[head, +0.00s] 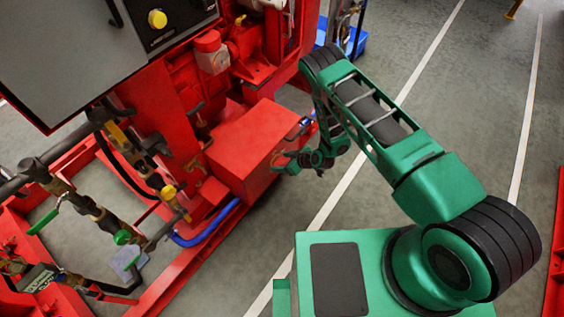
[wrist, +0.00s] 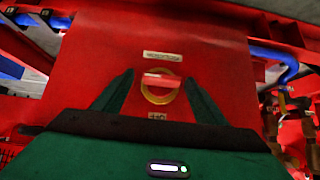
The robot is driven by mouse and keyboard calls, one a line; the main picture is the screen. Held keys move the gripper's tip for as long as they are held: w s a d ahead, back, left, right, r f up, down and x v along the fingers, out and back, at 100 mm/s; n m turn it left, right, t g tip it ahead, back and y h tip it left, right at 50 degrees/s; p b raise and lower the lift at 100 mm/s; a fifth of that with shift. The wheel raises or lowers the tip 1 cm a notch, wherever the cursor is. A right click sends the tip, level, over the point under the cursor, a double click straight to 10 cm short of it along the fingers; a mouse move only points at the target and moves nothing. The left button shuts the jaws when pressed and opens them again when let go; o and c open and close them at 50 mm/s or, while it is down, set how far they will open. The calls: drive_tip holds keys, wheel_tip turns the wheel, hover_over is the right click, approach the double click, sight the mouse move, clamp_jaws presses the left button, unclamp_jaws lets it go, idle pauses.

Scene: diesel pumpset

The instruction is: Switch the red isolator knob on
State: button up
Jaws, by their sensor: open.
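The red isolator knob (wrist: 161,81) shows in the wrist view as a red bar across a yellow ring, on the face of a red box (wrist: 215,60). The bar lies about level in the picture. A pale label sits above the knob and a smaller one below it; their words are too blurred to read surely. My gripper (wrist: 159,76) is open, with one dark green finger on each side of the knob; I cannot tell whether they touch anything. In the head view my gripper (head: 283,162) is at the right side of the red box (head: 262,140), and the knob cannot be made out.
A grey panel with a yellow knob (head: 157,19) is at upper left. Another red knob (head: 208,41) sits on the red engine. Pipes and valves (head: 98,215) stand at left, and a blue hose (head: 208,228) runs below the box.

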drive_tip(key=v, duration=1)
drive_tip(key=shift+d+r, duration=0.2)
drive_tip(key=shift+r, duration=0.05)
drive_tip(key=shift+s, duration=0.1)
